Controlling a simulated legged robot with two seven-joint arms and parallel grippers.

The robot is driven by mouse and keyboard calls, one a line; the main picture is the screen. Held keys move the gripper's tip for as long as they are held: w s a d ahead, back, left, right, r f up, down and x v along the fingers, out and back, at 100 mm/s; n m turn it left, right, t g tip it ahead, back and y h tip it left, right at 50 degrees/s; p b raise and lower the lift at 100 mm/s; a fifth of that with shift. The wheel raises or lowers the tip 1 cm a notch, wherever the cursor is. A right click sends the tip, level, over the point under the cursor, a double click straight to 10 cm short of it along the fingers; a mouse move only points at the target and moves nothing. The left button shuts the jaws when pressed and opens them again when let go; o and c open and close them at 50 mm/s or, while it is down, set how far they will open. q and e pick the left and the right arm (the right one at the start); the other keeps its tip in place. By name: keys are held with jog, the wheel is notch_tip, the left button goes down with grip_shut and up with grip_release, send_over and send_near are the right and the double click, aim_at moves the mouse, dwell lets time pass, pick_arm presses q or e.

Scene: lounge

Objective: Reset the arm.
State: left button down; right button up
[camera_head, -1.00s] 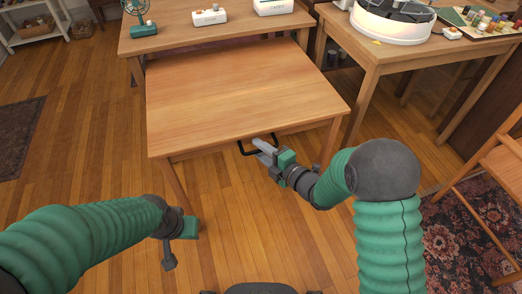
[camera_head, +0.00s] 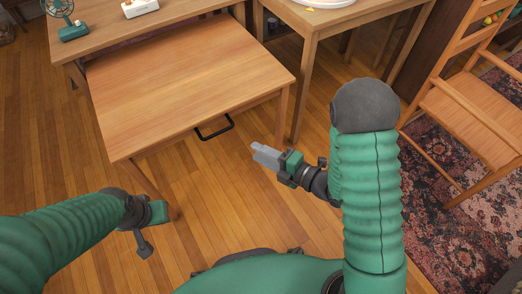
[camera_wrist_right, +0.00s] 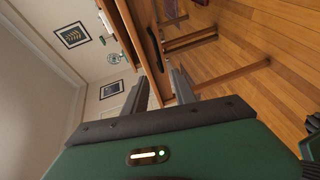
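My right gripper (camera_head: 256,152) is in front of the wooden desk, over open floor. In the right wrist view its two fingers (camera_wrist_right: 160,90) stand apart with nothing between them, so it is open and empty. The black handle (camera_head: 215,128) on the desk's front edge is to its left in the head view, clear of the fingers. The handle also shows beyond the fingers in the right wrist view (camera_wrist_right: 154,48). My left gripper (camera_head: 148,226) is low at the left, near a desk leg; its fingers do not show clearly.
The desk's lower front surface (camera_head: 185,75) is bare. A small green fan (camera_head: 66,20) and a white device (camera_head: 140,7) stand on its raised back part. A second table (camera_head: 325,22) is behind. A wooden chair (camera_head: 475,120) stands on a patterned rug (camera_head: 440,200) at the right.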

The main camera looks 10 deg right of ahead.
dwell(0.3)
jog(key=w+d+f+m+g+h, duration=0.1)
jog(key=d+f+m+g+h, duration=0.2)
jog(key=d+m+h, duration=0.8)
jog(key=s+a+r+m+g, duration=0.2)
jog(key=s+m+g, duration=0.4)
jog(key=s+m, duration=0.75)
notch_tip(320, 180, up, 36)
jog(key=p, duration=3.6)
jog(key=shift+w+m+y+p, duration=0.25)
jog(key=shift+m+y+p, duration=0.05)
jog(key=shift+m+p, duration=0.1)
jog(key=shift+r, duration=0.1)
